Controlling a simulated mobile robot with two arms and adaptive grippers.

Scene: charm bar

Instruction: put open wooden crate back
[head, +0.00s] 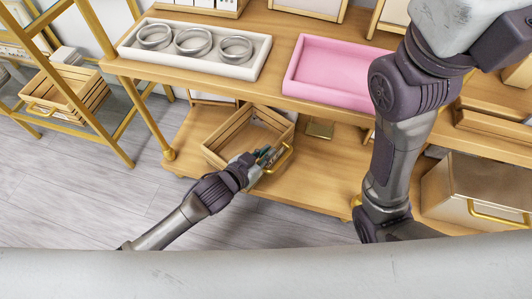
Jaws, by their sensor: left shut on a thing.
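The open wooden crate (224,141) is a slatted light-brown box with a gold handle on its right front side. It is at the lower wooden shelf (330,188), below the upper shelf, and looks empty inside. My left gripper (266,156) is at the crate's front right wall beside the gold handle, shut on the crate. The fingertips are small and partly hidden against the crate wall. My right arm comes down on the right side of the view, and its gripper is hidden.
A white tray (254,72) with several metal rings and a pink tray (335,72) stand on the upper shelf (285,23). A closed box with a gold handle (450,185) is at the right. A similar crate (60,99) sits on the left rack. Grey floor is free at left.

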